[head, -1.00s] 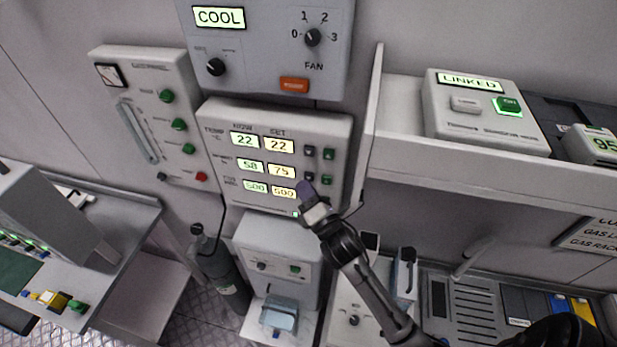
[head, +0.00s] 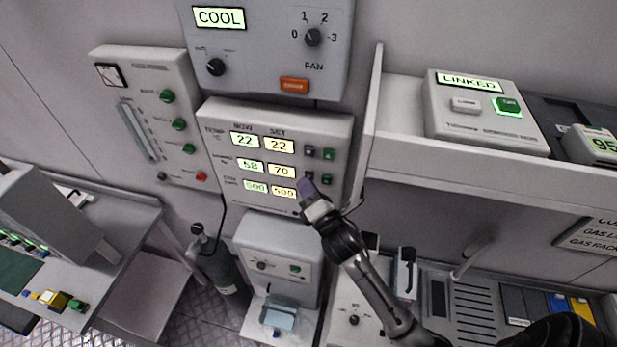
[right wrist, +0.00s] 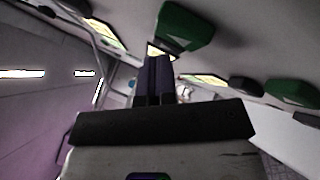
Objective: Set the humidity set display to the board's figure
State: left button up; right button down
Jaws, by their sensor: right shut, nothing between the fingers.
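The humidity set display (head: 281,171) is in the middle row of the white control panel (head: 225,112) in the head view. It reads 70, and the humidity now display (head: 250,167) beside it reads 58. My right gripper (head: 307,188) is shut and empty, with its purple fingertips at the panel's lower button pair. They hide part of the dark lower button; the green lower button (head: 327,180) shows just to the right. In the right wrist view a green button (right wrist: 183,27) lies close to the fingertips (right wrist: 153,62). I cannot tell whether they touch it.
The temperature set display (head: 279,146) reads 22 and the bottom set display (head: 284,192) reads 500. A grey COOL and FAN unit (head: 265,65) is above. A shelf (head: 460,165) juts out at right, holding a LINKED box (head: 480,115). A dark cylinder (head: 214,262) stands below.

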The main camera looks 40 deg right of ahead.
dwell(0.4)
jog(key=shift+s+a, duration=0.5)
jog(key=shift+a, duration=0.25)
jog(key=s+a, duration=0.1)
jog(key=a, duration=0.1)
jog(key=s+a, duration=0.1)
jog(key=a, duration=0.1)
jog(key=shift+s+a, duration=0.1)
jog(key=shift+s, duration=0.25)
dwell(0.3)
dwell(0.7)
